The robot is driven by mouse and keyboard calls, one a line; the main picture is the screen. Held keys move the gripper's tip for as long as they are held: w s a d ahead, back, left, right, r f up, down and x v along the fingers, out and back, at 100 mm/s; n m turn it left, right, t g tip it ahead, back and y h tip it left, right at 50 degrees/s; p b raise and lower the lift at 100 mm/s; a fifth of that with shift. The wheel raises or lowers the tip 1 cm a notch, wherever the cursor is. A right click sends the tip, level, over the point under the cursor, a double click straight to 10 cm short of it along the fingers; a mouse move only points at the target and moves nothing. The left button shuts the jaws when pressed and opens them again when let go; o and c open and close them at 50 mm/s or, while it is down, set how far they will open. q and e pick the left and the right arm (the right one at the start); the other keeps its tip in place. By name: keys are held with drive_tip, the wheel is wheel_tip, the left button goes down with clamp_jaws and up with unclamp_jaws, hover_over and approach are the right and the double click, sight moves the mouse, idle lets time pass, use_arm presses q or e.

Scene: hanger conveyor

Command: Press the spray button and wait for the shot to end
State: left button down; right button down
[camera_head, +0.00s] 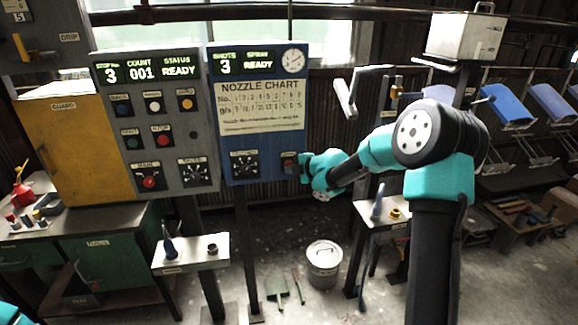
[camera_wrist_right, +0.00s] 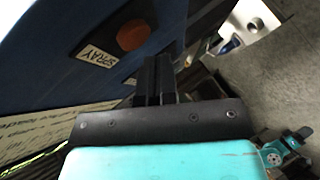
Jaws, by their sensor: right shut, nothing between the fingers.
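The spray button is a round orange-brown button (camera_wrist_right: 131,35) beside a SPRAY label (camera_wrist_right: 97,55) on the blue panel (camera_head: 258,112). In the head view its small plate (camera_head: 288,160) is partly hidden by my right gripper (camera_head: 298,165). My right gripper's dark fingers (camera_wrist_right: 160,75) are shut and empty, pointing at the panel just beside the button. I cannot tell whether they touch the panel. The blue panel's display (camera_head: 243,64) reads SHOTS 3 and SPRAY READY. My left gripper is not in view.
A grey panel (camera_head: 155,110) with buttons and knobs stands to the left, its display reading 3, 001, READY. A yellow guard (camera_head: 75,140) is beside it. A small stand (camera_head: 190,253) is below. A metal bucket (camera_head: 323,268) is on the floor. Blue pieces (camera_head: 508,105) hang at the right.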

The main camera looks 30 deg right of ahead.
drive_tip(key=shift+w, duration=0.15)
drive_tip(key=shift+w+d, duration=0.15)
drive_tip(key=shift+w, duration=0.1)
drive_tip(key=shift+w+d, duration=0.1)
drive_tip(key=shift+w, duration=0.35)
idle(1.1)
drive_tip(key=shift+s, duration=0.1)
drive_tip(key=shift+s+a, duration=0.25)
drive_tip(key=shift+s, duration=0.5)
drive_tip(key=shift+s+a, duration=0.25)
drive_tip(key=shift+s, duration=0.55)
drive_tip(key=shift+s+a, duration=0.2)
drive_tip(key=shift+s, duration=0.6)
drive_tip(key=shift+s+a, duration=0.25)
drive_tip(key=shift+s, duration=0.55)
